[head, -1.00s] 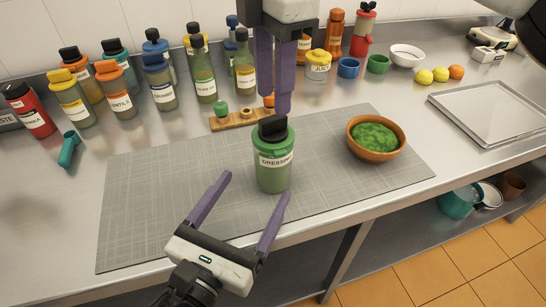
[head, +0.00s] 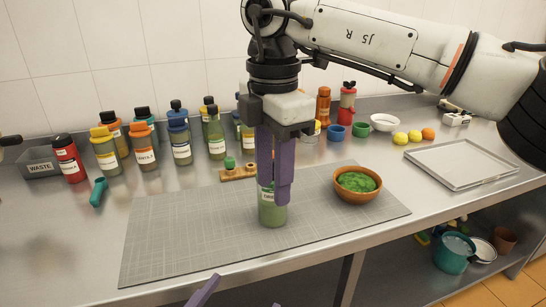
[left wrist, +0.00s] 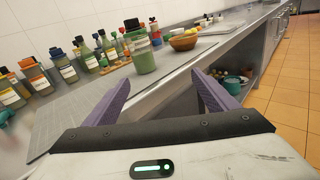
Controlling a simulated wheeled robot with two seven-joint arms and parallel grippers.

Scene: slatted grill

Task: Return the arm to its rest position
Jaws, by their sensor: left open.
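The green dressing bottle (head: 272,214) stands on the grey mat; its upper part is mostly hidden behind my right gripper's purple fingers in the head view. It also shows in the left wrist view (left wrist: 144,58). My right gripper (head: 279,200) points down at the bottle, its fingers overlapping in the picture, so its opening and any contact are unclear. My left gripper (left wrist: 162,82) is open and empty, apart from the bottle and near the counter's front edge. In the head view only its fingertips show at the bottom edge.
A brown bowl of green food (head: 358,186) stands right of the bottle on the mat (head: 180,235). Several sauce and spice bottles line the back. A wooden holder (head: 237,173) lies behind the mat, a metal tray (head: 462,165) at right. The mat's left part is clear.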

